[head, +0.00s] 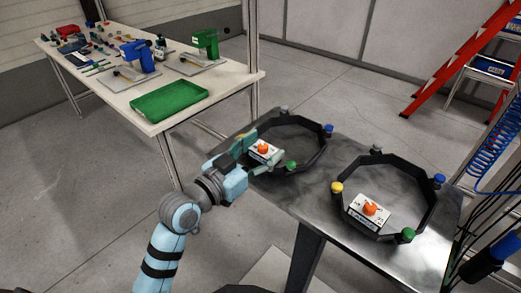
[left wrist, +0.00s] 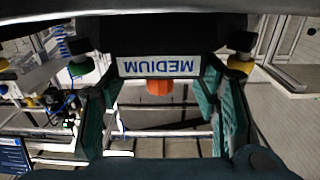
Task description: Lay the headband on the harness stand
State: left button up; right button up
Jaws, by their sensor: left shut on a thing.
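A black eight-sided headband (head: 322,150) with coloured knobs on its corners and a white block with an orange knob is at the left end of the dark metal table. My left gripper (head: 256,152) is shut on its white block. In the left wrist view the fingers stand on both sides of the block's upside-down MEDIUM label (left wrist: 158,66), with the orange knob (left wrist: 159,88) beside it. I cannot tell whether this band touches the table. A similar black ring (head: 432,205) sits to its right, apart. I cannot pick out the harness stand for certain. My right gripper is out of view.
The dark metal table (head: 315,205) carries both rings, with little bare room between them. A white workbench (head: 118,95) at the back left holds a green tray (head: 169,102), tools and blue and green devices. A red ladder (head: 455,65) and a blue coiled hose (head: 497,155) are at the right.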

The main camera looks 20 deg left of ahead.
pick_arm(q)
jog(key=o, duration=1.2)
